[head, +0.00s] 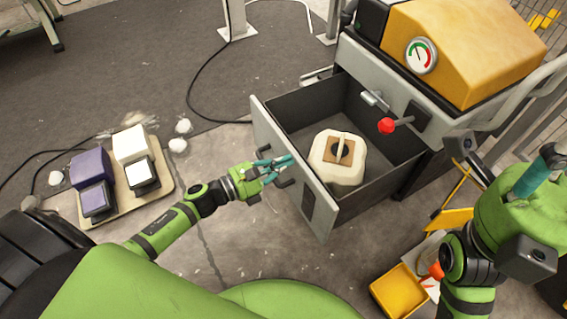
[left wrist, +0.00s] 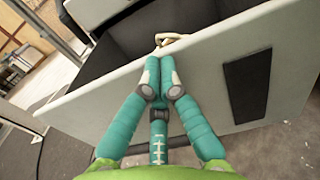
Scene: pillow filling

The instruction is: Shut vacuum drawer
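The vacuum drawer (head: 272,148) is pulled out of the machine, with a grey front panel and a dark inside. A cream-coloured canister (head: 345,172) with a brown square top and a handle sits in it. My left gripper (head: 284,161) is at the outer face of the front panel, near its upper edge. In the left wrist view its teal fingers (left wrist: 160,70) are together against or just before the panel (left wrist: 205,75), with nothing seen between them. My right gripper (head: 540,172) is at the right edge, partly cut off; its fingertips are not clear.
The machine has an orange-yellow cover (head: 470,45), a gauge (head: 421,55) and a red-knobbed lever (head: 387,125). A yellow bin (head: 398,290) stands on the floor below right. A board (head: 170,185) with white and purple blocks lies at left. A black cable (head: 192,85) crosses the floor.

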